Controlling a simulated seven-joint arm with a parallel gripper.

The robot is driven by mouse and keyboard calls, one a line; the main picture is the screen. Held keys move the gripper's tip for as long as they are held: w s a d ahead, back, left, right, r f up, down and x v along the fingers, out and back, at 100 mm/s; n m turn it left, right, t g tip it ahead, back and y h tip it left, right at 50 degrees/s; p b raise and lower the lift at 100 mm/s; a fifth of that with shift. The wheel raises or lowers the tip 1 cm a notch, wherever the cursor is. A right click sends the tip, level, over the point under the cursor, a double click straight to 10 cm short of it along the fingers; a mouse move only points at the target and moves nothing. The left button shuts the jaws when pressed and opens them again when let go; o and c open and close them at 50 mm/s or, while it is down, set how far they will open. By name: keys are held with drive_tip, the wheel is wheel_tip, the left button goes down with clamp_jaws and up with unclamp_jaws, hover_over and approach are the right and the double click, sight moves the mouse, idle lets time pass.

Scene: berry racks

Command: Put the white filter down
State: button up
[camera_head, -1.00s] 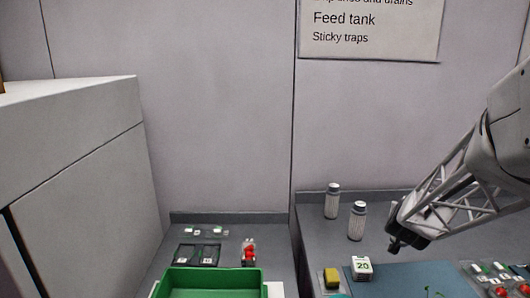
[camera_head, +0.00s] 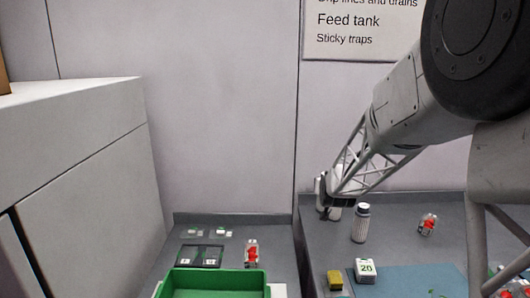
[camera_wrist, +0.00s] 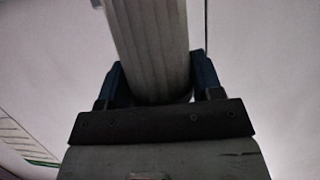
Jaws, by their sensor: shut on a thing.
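A white ribbed filter (camera_wrist: 150,50) stands between the blue fingers of my gripper (camera_wrist: 157,78) in the wrist view, and the fingers are shut on it. In the head view my gripper (camera_head: 328,202) is over the left back of the right counter, and the held filter (camera_head: 335,213) is mostly hidden behind it. I cannot tell whether its base touches the counter.
The right counter (camera_head: 400,208) also bears a yellow block (camera_head: 334,280), a white box marked 20 (camera_head: 365,270), a blue mat (camera_head: 420,279) and a red-and-white item (camera_head: 427,224). A green tray (camera_head: 213,276) and dark trays (camera_head: 199,256) are on the left counter.

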drive_tip(key=shift+n+y, duration=0.3)
drive_tip(key=shift+y, duration=0.1)
drive_tip(key=a, duration=0.1)
drive_tip(key=w+a+f, duration=0.1)
drive_tip(key=w+a, duration=0.1)
drive_tip(key=shift+w+a+f, duration=0.2)
drive_tip(key=shift+f, duration=0.15)
drive_tip(key=shift+r, duration=0.1)
